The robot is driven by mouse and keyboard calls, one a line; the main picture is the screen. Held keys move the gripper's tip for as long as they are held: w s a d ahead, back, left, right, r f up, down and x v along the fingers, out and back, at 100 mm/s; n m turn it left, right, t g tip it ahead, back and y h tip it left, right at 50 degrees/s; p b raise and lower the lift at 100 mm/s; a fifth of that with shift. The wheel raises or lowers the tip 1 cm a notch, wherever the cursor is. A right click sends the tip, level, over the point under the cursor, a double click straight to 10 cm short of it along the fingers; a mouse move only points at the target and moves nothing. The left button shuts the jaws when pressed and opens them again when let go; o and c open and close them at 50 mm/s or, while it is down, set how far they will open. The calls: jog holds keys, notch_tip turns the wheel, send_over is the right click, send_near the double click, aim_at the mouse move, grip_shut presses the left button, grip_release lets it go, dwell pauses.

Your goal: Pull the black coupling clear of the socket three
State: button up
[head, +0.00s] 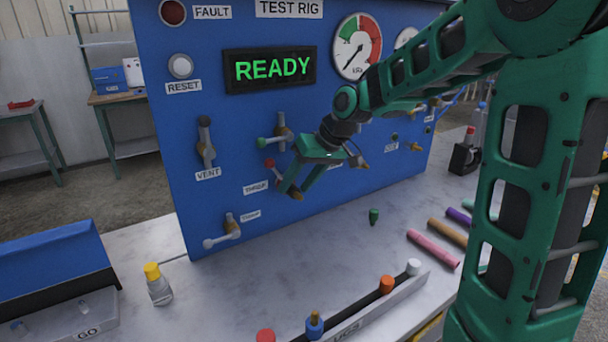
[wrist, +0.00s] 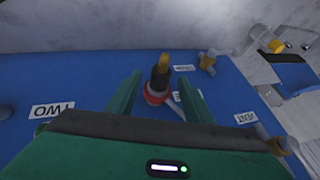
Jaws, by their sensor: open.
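The black coupling (wrist: 159,79) has a brass tip and a red and white ring at its base. In the wrist view it stands out from the blue panel between my two green fingers, with gaps on both sides. My gripper (wrist: 160,74) is open around it and does not visibly touch it. In the head view my gripper (head: 292,188) is close to the panel, and only a brass tip (head: 297,197) shows by the fingertips. The socket behind the coupling is mostly hidden. A small label beside it is too blurred to read surely.
A red-knobbed lever (head: 270,163) sits just left of my gripper. Other valves flank it: the green-knobbed one (head: 274,140), the vent valve (head: 206,145) and a lower white-handled one (head: 222,238).

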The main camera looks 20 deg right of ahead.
jog(key=shift+w+a+f, duration=0.15)
jog(key=shift+f, duration=0.25)
grip_shut()
jog(key=shift+s, duration=0.75)
dwell(0.7)
jog(key=shift+s+d, duration=0.3)
jog(key=shift+s, duration=0.75)
jog(key=shift+s+d, duration=0.25)
jog(key=shift+s, duration=0.75)
jog(key=shift+s+r, duration=0.1)
jog(key=shift+s+d+r, duration=0.15)
jog(key=shift+s+r, duration=0.6)
jog(key=shift+s+d+r, duration=0.15)
jog(key=shift+s+r, duration=0.55)
